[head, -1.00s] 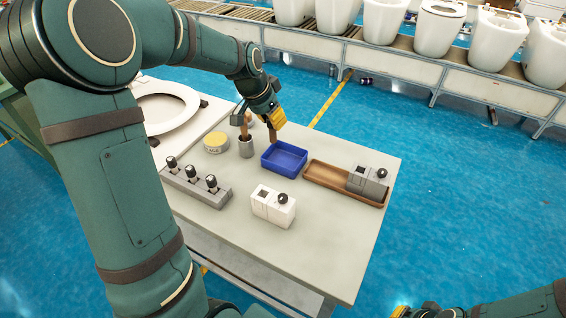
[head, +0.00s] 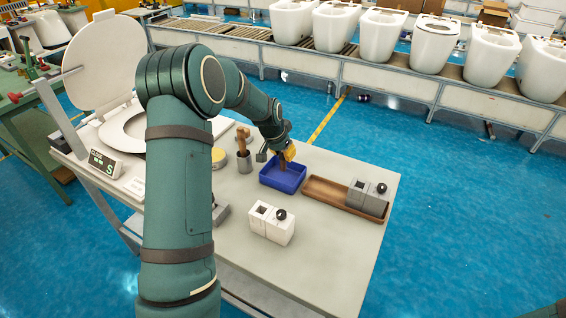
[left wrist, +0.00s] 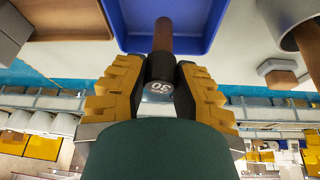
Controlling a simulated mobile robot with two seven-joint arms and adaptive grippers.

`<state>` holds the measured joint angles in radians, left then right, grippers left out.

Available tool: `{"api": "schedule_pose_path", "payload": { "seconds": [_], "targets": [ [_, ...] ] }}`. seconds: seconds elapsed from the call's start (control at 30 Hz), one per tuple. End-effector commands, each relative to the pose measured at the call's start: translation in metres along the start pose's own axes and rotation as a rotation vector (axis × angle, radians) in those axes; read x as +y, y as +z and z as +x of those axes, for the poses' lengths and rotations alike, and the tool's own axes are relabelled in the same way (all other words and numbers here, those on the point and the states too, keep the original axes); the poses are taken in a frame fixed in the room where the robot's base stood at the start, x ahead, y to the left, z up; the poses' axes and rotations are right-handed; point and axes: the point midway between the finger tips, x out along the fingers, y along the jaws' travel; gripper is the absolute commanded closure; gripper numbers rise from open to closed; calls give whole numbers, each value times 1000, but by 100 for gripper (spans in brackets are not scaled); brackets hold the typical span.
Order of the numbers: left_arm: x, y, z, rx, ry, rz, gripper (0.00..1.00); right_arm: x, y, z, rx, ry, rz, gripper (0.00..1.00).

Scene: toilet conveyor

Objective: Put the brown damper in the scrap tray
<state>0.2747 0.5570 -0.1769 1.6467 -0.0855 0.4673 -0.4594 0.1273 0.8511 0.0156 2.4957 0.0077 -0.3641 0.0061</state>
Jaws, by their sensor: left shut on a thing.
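The brown damper (head: 283,164) is a slim brown rod with a dark end. My left gripper (head: 286,154) is shut on it. In the left wrist view the damper (left wrist: 163,38) stands between the yellow fingers (left wrist: 160,85), its dark end toward me. It points into the blue tray (head: 283,183), and the tray floor (left wrist: 195,15) shows behind it. The head view shows the damper over the tray's rear part; I cannot tell if it touches the floor. No label on the tray is readable. My right gripper is out of view.
A grey cup (head: 244,163) with a brown-handled item stands left of the blue tray. A wooden tray (head: 325,190) with a grey block (head: 367,195) is to the right. A white block (head: 271,223) is in front. The table's front right is clear.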

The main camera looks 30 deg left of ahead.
Motion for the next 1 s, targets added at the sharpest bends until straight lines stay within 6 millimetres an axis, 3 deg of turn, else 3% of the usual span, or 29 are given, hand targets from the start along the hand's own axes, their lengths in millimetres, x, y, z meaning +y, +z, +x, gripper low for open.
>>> {"api": "schedule_pose_path", "payload": {
  "seconds": [0.27,0.67,0.7,0.77,1.0],
  "targets": [
    [0,14,32,-3,2,0,100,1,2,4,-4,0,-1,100],
    [0,15,37,-1,1,0,100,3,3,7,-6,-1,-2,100],
    [0,15,37,-1,1,0,67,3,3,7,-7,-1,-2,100],
    [0,15,36,-1,1,0,50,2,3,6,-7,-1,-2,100],
    [0,15,36,-1,1,0,50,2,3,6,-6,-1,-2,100]
  ]
}}
